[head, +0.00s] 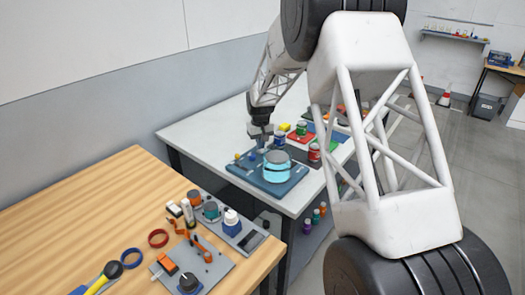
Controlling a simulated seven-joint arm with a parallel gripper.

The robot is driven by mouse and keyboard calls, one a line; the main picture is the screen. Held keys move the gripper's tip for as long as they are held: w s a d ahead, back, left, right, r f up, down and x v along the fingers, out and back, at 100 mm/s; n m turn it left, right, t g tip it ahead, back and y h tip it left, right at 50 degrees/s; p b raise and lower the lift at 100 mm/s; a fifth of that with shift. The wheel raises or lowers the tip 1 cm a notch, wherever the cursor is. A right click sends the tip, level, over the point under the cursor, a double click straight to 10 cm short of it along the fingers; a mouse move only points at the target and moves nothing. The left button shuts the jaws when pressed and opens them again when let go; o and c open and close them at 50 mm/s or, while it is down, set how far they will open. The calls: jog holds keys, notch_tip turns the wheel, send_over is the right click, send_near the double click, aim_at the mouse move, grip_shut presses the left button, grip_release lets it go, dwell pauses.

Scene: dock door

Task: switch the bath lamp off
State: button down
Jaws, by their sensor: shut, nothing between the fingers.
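My gripper (262,146) points down over the back left part of this plate, just left of the bath. Its fingers are small and dark here; they are shut with nothing visible in them. A small yellow part (237,156) shows at the plate's left edge. Small dark and blue parts lie near the fingertips. I cannot tell which part is the lamp switch, or whether the fingers touch anything.
Colored jars and a red tray (302,138) stand behind the bath. The nearer wooden table (95,215) holds a grey panel with an orange rocker (167,264) and black knob (188,283), tape rolls and bottles. My arm hides part of the grey table's right side.

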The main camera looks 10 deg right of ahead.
jog(key=shift+f, duration=0.85)
dwell(0.7)
jog(key=shift+r, duration=3.5)
